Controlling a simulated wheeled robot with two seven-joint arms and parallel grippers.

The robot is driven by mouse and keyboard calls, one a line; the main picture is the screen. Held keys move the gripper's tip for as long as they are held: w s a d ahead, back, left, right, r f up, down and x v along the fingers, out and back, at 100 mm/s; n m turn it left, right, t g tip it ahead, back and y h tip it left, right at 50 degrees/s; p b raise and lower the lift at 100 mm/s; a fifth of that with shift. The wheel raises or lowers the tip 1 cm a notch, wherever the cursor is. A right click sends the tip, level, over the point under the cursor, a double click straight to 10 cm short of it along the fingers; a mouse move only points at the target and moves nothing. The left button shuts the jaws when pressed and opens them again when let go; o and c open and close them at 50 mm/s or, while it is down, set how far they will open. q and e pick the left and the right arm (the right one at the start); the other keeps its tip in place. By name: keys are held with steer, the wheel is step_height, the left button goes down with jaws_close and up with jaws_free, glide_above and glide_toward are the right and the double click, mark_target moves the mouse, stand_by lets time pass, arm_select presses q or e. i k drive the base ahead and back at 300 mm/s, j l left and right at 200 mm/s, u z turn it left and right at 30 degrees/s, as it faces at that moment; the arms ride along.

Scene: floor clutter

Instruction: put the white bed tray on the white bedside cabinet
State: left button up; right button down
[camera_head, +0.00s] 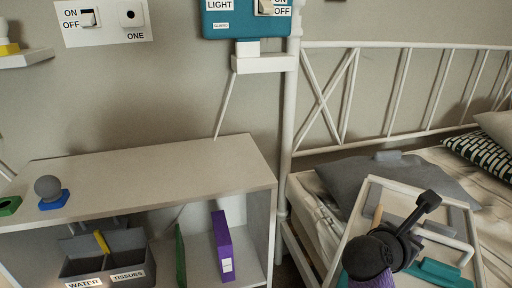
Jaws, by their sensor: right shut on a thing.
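The white bed tray (363,196) is at the lower right, in front of the bed, tilted in the picture, with several items on it. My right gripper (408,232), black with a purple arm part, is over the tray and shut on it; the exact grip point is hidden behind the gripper. The white bedside cabinet (160,165) stands at the left against the wall. Most of its top is bare. My left gripper is out of view.
A grey ball on a blue base (50,191) and a green block (9,205) sit at the cabinet top's left end. A grey caddy (110,262) and a purple book (222,246) are on the shelf below. The white bed frame (289,120) rises between cabinet and bed.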

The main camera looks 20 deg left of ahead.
mark_target(175, 165)
steer(key=k+l+u, duration=0.15)
steer(key=u, duration=0.25)
steer(key=k+u, duration=0.65)
steer(key=u, duration=0.2)
steer(key=k+u, duration=0.3)
steer(key=u, duration=0.15)
